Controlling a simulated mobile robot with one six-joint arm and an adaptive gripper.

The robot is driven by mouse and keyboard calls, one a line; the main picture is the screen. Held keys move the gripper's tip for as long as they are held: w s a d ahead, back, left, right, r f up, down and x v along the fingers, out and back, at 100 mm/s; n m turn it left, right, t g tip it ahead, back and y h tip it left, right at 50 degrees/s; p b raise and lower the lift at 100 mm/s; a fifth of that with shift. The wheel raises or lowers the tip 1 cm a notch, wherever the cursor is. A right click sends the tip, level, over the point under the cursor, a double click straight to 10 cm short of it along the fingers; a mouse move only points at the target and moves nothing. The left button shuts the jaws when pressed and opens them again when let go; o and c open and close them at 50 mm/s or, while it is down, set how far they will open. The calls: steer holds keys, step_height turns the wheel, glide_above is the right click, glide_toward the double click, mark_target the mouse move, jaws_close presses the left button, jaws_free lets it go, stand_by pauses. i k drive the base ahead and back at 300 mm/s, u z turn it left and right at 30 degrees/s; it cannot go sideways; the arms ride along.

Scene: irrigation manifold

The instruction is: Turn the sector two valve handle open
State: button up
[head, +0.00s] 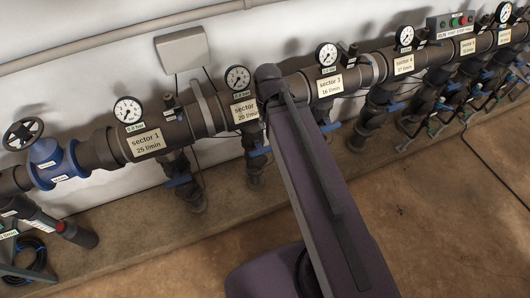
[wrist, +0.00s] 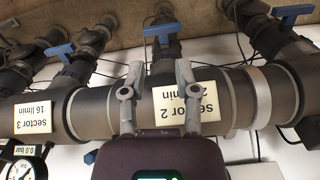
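The sector 2 label (head: 243,109) sits on the grey main pipe, partly hidden by my arm. Its blue valve handle (head: 258,152) is on the branch below. In the wrist view the same label (wrist: 202,104) appears upside down, and the blue handle (wrist: 162,31) lies crosswise to its branch pipe, near the top. My gripper (wrist: 159,68) is open and empty, with its two fingers spread over the main pipe. The handle is beyond the fingertips, roughly in line with the gap between them, and apart from them. The gripper is hidden in the head view.
The sector 3 handle (wrist: 59,50) and another blue handle (wrist: 292,13) flank it in the wrist view. Pressure gauges (head: 237,78) stand on the main pipe. Thin cables hang near the branches. The brown floor (head: 430,220) in front is mostly clear.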

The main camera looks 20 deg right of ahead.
mark_target(259, 150)
steer(key=z, duration=1.15)
steer(key=k, duration=1.05)
steer(key=u, duration=0.75)
